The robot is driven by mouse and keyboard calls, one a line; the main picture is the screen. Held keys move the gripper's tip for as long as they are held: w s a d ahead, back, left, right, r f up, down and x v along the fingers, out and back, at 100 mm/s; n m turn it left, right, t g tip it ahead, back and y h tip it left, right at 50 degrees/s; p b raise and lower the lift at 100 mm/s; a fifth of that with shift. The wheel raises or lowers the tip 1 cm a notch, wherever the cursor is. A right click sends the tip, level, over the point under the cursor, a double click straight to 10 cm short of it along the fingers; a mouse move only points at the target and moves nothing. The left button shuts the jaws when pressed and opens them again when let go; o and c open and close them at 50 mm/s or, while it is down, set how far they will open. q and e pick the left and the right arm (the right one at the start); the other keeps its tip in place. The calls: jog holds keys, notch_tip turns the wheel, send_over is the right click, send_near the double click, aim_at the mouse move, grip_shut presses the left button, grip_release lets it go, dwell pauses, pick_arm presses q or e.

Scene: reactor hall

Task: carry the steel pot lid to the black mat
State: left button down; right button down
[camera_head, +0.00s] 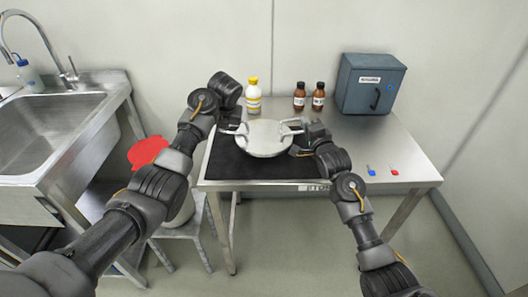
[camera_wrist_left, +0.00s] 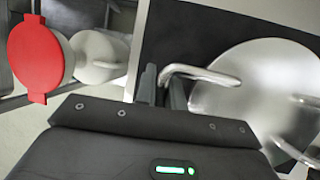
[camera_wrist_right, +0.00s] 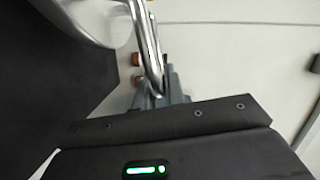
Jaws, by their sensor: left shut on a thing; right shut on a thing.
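The steel pot lid (camera_head: 264,140) is a round, shiny disc with a bar handle on each side. In the head view it is over the black mat (camera_head: 230,168); I cannot tell whether it touches the mat. My left gripper (camera_head: 232,128) is shut on the lid's left handle, which shows in the left wrist view (camera_wrist_left: 200,74). My right gripper (camera_head: 302,132) is shut on the right handle, which shows in the right wrist view (camera_wrist_right: 146,50). The lid (camera_wrist_left: 262,95) looks roughly level. My right gripper and arm hide part of the mat's right side.
A yellow-capped white bottle (camera_head: 253,97), two brown bottles (camera_head: 299,97) and a blue-grey box (camera_head: 369,84) stand at the back of the steel table (camera_head: 405,150). Small blue and red items lie at right. A sink (camera_head: 50,125) and a red-lidded container (camera_head: 147,152) are at left.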

pick_arm(q)
jog(key=shift+f, duration=0.2)
pick_arm(e)
jog(key=shift+f, duration=0.1)
